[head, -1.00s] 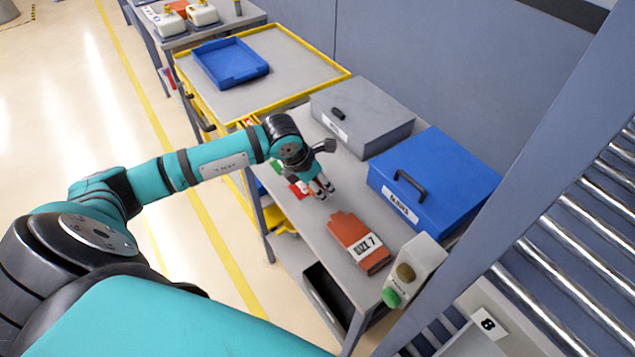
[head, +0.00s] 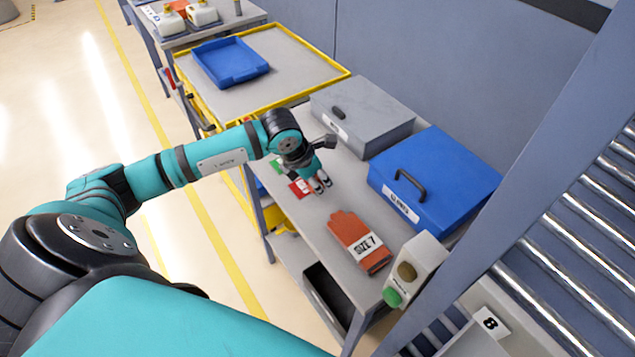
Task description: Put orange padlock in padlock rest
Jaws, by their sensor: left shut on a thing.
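My left gripper (head: 320,185) points down over the grey bench (head: 328,212), beside a small red and white piece (head: 301,187). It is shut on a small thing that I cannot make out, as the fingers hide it. A green piece (head: 276,167) lies farther back, partly behind the arm. I cannot pick out the orange padlock or the padlock rest for sure; the red and green pieces are too small to identify. My right gripper is not in view.
A button box (head: 424,262) stands at the near end. A blue tray (head: 230,62) sits on the yellow-edged cart behind.

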